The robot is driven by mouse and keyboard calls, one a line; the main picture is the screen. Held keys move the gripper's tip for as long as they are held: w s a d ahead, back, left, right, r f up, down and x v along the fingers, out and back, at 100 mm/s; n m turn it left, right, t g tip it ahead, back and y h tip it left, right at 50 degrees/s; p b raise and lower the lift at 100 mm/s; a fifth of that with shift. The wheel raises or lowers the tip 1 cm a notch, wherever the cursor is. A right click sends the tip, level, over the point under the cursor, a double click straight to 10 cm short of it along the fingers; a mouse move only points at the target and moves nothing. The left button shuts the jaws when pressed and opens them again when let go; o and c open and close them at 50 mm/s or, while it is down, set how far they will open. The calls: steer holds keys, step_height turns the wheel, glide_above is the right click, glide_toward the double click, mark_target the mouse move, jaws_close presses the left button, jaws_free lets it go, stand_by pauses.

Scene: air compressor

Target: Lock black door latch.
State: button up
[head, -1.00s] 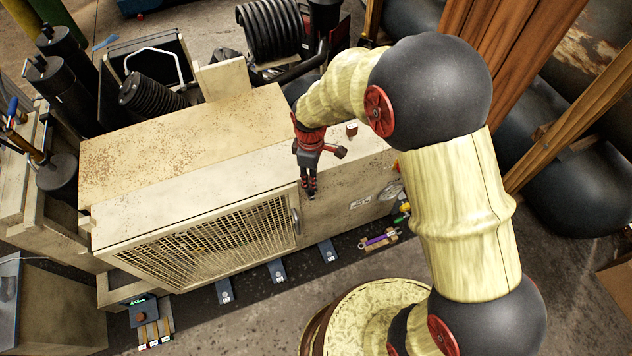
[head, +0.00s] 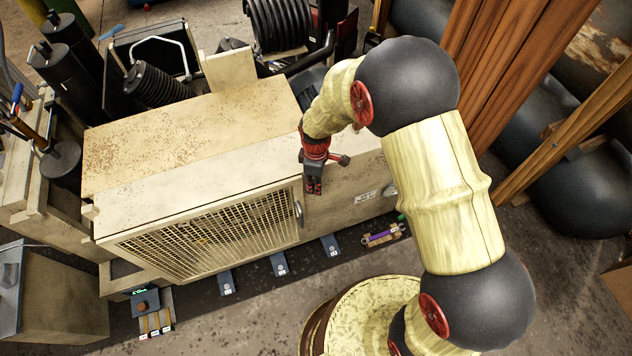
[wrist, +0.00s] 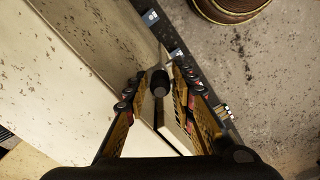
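The black door latch (head: 298,213) is a small dark handle at the right edge of the compressor's grilled door (head: 215,235). In the wrist view a dark rounded end of the latch (wrist: 160,82) shows between my fingertips. My gripper (head: 313,190) points down, just above and right of the latch in the head view. In the wrist view my gripper (wrist: 163,76) has its fingers apart with a gap between them. Contact with the latch cannot be made out. The door looks flush with the cabinet.
The beige compressor cabinet (head: 190,145) fills the left and middle. Dark blue labelled blocks (head: 278,264) lie along its front on the floor. A purple tool (head: 382,236) lies at the right. Wooden planks (head: 525,85) stand behind my arm.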

steer(key=shift+c, duration=0.7)
jaws_close()
